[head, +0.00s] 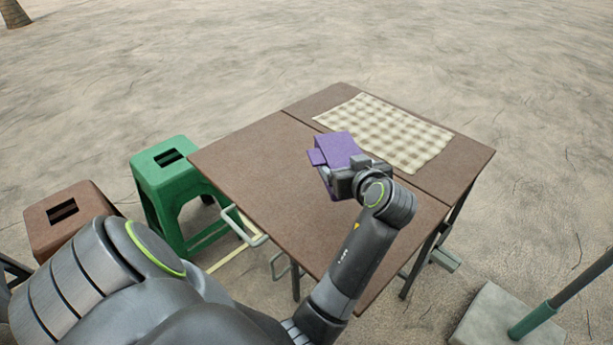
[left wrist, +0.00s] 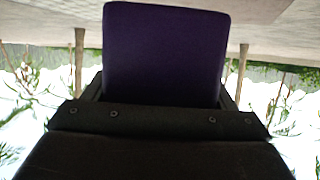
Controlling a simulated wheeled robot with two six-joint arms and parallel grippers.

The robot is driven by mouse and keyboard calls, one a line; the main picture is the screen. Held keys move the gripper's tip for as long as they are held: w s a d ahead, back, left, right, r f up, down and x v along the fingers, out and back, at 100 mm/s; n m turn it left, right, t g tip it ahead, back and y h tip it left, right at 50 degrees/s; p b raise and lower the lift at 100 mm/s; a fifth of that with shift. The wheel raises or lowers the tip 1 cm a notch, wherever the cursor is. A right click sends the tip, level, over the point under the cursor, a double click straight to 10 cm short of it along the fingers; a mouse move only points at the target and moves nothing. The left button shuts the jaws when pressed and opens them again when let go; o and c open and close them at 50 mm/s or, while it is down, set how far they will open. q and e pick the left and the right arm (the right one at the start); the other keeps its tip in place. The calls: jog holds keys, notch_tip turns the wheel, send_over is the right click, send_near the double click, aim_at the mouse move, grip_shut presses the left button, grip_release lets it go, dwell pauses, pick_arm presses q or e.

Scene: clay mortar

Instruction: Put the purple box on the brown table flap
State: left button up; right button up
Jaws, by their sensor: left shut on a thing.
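The purple box (head: 337,149) is over the middle of the brown table, near the seam between its two leaves. My left gripper (head: 340,172) is shut on the purple box; the box also fills the upper middle of the left wrist view (left wrist: 165,55). The brown table flap (head: 245,155) is the bare near leaf, under and around the box. I cannot tell whether the box touches the table or hangs above it. The gripper hides the box's near lower part. My right gripper is not in view.
A checked cloth (head: 385,130) lies on the far leaf. A green stool (head: 175,185) and a brown stool (head: 70,212) stand left of the table. A grey base with a green pole (head: 530,320) stands at lower right. The flap's left part is clear.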

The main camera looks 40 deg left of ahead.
pick_arm(q)
jog(key=shift+s+a+f+n+g+y, duration=0.15)
jog(key=shift+a+f+n+g+y, duration=0.15)
jog(key=shift+a+n, duration=0.1)
jog(key=shift+n+g, duration=0.3)
notch_tip(320, 180, down, 6)
jog(key=shift+s+a+f+b, duration=0.1)
jog(key=shift+s+a+b, duration=0.05)
jog(key=shift+b, duration=0.3)
notch_tip(320, 180, down, 4)
jog(key=shift+f, duration=0.1)
jog(key=o, duration=1.1)
jog(key=shift+o, duration=0.2)
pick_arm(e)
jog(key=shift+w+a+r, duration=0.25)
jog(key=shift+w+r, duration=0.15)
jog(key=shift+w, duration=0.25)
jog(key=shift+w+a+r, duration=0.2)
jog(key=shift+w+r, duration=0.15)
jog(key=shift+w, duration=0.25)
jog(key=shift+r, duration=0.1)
